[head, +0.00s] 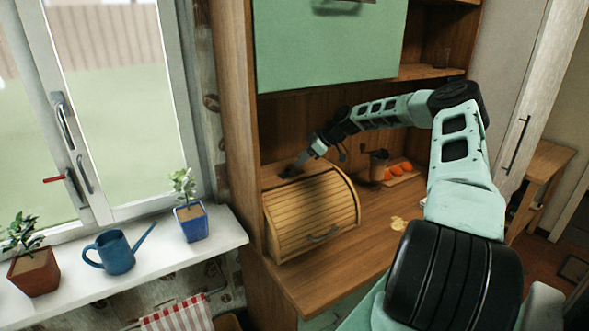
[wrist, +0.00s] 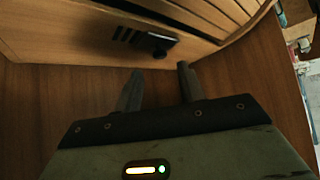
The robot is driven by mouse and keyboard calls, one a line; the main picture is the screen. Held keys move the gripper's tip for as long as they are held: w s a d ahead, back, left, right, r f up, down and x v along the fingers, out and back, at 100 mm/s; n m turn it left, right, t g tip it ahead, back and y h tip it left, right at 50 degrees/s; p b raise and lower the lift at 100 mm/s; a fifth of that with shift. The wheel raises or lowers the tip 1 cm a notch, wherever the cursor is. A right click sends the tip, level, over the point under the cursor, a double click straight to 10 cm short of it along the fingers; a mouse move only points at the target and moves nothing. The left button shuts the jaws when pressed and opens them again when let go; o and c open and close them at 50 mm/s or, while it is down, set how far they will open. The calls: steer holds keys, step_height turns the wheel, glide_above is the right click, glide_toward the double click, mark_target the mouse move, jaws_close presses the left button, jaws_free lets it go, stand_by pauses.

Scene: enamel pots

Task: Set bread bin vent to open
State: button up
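The wooden bread bin (head: 310,212) with a slatted roll front stands on the cupboard counter, its front closed. My gripper (head: 297,167) is over the bin's back left top in the head view. In the wrist view the dark vent (wrist: 150,40) sits on the bin's wooden face, with several slots at its left and a small black knob (wrist: 157,52) toward its right. My gripper (wrist: 160,78) is open there, its two fingers apart with nothing between them, just short of the knob. I cannot tell how far the vent slider is set.
A cupboard side wall (head: 238,130) rises close to the bin's left. A dark mug (head: 377,166) and a board with orange fruits (head: 398,168) stand right of the bin. A green cupboard door (head: 330,45) is above. The counter in front right is mostly clear.

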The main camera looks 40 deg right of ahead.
steer(key=b+v, duration=0.3)
steer(key=v, duration=0.9)
steer(key=shift+s+r+b, duration=0.3)
steer(key=shift+b, duration=0.1)
steer(key=shift+d, duration=0.15)
